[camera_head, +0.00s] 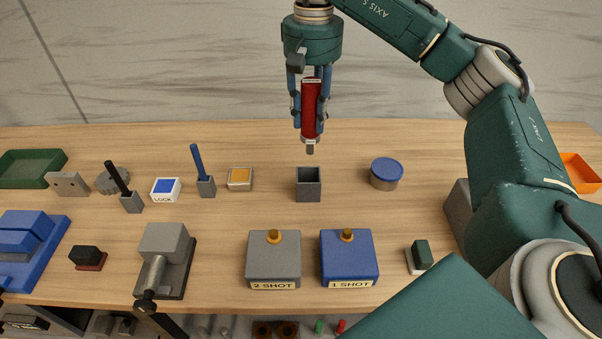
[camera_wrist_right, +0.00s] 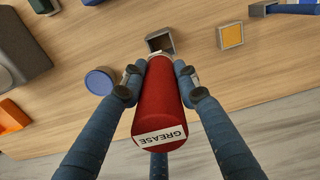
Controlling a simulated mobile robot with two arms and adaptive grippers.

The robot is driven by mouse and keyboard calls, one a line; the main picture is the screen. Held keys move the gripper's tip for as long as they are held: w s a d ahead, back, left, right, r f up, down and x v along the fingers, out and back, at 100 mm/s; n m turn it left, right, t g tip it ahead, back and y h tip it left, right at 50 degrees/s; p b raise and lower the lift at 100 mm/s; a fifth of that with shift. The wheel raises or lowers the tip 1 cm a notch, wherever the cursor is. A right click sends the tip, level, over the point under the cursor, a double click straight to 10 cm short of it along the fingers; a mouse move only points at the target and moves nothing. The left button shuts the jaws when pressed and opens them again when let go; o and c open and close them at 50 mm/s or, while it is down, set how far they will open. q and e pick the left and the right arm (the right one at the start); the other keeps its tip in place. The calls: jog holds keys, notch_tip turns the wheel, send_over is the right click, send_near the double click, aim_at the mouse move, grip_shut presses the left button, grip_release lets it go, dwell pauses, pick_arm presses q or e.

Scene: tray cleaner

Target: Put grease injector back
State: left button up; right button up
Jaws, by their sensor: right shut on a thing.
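The grease injector (camera_head: 311,108) is a red cylinder with a dark nozzle pointing down. My right gripper (camera_head: 311,112) is shut on it, with blue fingers around its body, and holds it upright above the far part of the table. In the right wrist view the red injector (camera_wrist_right: 164,108) shows a GREASE label, with fingers on both sides. A grey open square holder (camera_head: 308,186) stands on the table below the nozzle, apart from it. The holder also shows in the right wrist view (camera_wrist_right: 160,40) and looks empty. My left gripper is not in view.
A round blue-lidded tin (camera_head: 386,173) stands right of the holder, and a yellow-topped block (camera_head: 240,179) left of it. The 2 SHOT box (camera_head: 273,262) and 1 SHOT box (camera_head: 348,260) stand in front. A holder with a blue stick (camera_head: 206,186) is further left.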

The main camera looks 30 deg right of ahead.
aim_at(309, 152)
notch_tip(309, 152, down, 8)
jog(key=shift+f, duration=0.1)
jog(key=shift+a+f, duration=0.1)
jog(key=shift+f, duration=0.55)
notch_tip(309, 152, down, 3)
jog(key=shift+f+p, duration=0.2)
jog(key=shift+p, duration=0.45)
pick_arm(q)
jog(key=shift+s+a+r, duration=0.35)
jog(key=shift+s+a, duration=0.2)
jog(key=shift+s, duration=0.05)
pick_arm(e)
jog(key=shift+w+f, duration=0.1)
jog(key=shift+f, duration=0.35)
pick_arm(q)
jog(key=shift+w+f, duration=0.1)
pick_arm(e)
jog(key=shift+f, duration=0.1)
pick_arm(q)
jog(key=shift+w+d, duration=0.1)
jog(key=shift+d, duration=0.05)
pick_arm(e)
jog(key=o, duration=1.2)
jog(key=shift+c, duration=0.2)
